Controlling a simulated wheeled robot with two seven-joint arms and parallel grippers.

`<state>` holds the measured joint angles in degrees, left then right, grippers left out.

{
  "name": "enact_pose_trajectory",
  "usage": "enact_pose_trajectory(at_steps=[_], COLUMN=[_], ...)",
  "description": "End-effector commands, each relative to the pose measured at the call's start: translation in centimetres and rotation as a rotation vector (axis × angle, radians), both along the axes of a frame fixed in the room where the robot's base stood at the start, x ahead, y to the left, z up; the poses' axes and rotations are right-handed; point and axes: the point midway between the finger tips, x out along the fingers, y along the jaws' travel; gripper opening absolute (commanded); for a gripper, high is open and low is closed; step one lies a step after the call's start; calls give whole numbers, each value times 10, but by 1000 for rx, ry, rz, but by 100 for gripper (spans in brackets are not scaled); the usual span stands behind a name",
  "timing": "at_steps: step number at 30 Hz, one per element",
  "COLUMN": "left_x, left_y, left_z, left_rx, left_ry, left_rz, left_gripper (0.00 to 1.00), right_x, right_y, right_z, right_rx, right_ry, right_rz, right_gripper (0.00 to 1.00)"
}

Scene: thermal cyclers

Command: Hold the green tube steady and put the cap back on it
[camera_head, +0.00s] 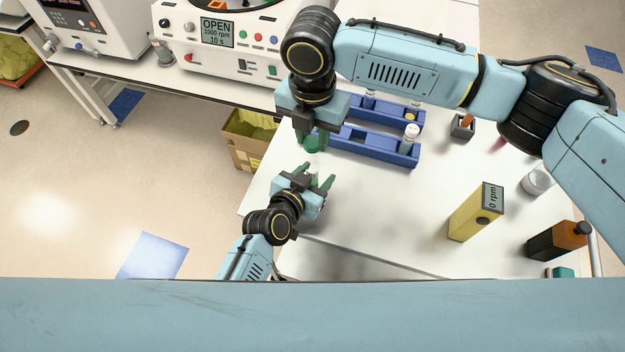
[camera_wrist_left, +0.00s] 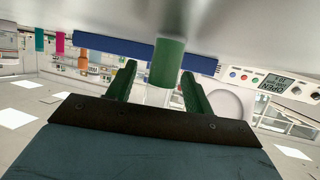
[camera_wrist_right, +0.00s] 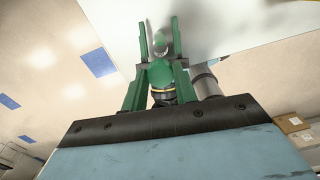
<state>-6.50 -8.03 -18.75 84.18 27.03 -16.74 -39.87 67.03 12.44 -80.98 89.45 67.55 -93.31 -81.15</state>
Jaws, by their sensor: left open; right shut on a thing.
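My left gripper (camera_head: 316,177) is open and empty, just nearer than the tube. In the left wrist view the green tube (camera_wrist_left: 168,62) appears upright between and beyond the open fingers (camera_wrist_left: 156,85), apart from them.
Blue racks (camera_head: 372,145) with white-topped tubes stand right of my right gripper. A yellow timer box (camera_head: 476,212), a dark orange bottle (camera_head: 556,241) and a white jar (camera_head: 537,181) stand further right. A cardboard box (camera_head: 243,146) is on the floor.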

Motion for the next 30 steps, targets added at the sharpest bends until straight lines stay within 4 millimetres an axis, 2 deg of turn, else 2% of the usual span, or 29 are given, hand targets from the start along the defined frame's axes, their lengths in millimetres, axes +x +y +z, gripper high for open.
enact_pose_trajectory(at_steps=[10, 22, 30], left_x=[2, 2, 2], left_y=[-1, -1, -1], left_z=[-1, -1, -1], left_rx=[0, 0, 0], left_ry=[1, 1, 1], left_rz=[0, 0, 0], left_gripper=[52, 1, 0], right_x=[0, 0, 0], right_y=[0, 0, 0], right_z=[0, 0, -4], right_rx=[0, 0, -1], right_ry=[0, 0, 1], right_rz=[0, 0, 0], right_gripper=[8, 8, 8])
